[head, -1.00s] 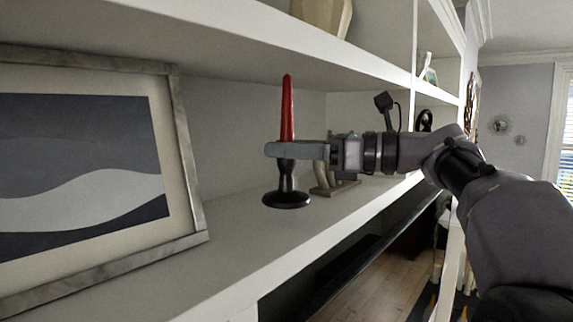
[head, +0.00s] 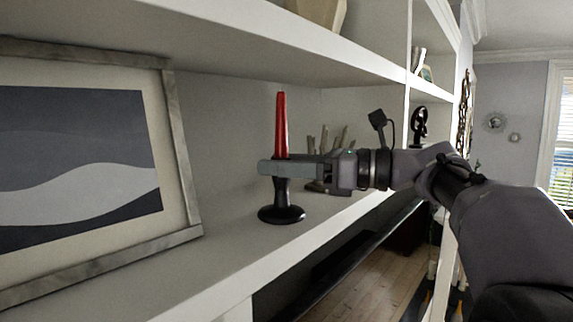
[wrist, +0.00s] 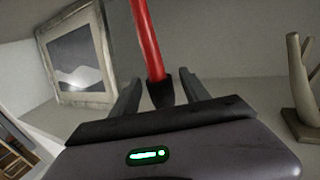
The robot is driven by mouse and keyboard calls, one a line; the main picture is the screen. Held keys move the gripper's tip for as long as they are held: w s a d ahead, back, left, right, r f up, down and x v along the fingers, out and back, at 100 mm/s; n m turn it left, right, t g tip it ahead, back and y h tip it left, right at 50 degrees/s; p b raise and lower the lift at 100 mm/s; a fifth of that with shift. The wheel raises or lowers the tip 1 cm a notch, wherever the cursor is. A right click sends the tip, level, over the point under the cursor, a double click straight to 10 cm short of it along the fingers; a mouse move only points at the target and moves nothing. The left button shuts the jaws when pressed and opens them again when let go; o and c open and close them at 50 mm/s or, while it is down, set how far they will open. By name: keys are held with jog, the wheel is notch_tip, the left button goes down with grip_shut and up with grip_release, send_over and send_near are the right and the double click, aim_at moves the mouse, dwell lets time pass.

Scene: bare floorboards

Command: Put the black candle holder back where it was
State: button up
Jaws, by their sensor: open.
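The black candle holder (head: 281,213) stands upright on the white shelf, with a red candle (head: 281,125) in it. In the wrist view the holder's black top (wrist: 161,94) and the red candle (wrist: 148,40) rise between my fingers. My gripper (head: 277,168) reaches in level from the right at the holder's upper stem, just below the candle. In the wrist view my gripper (wrist: 158,92) is open, with a finger on each side of the holder and a visible gap by each. The near finger hides part of the stem in the head view.
A framed picture (head: 185,150) leans on the shelf at the left, and it also shows in the wrist view (wrist: 103,60). A branching sculpture (wrist: 298,85) stands at the right there. The white shelf (head: 225,240) has free room before the holder; another shelf (head: 230,50) hangs above.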

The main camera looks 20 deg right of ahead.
jog(key=b+v, duration=0.2)
jog(key=v, duration=1)
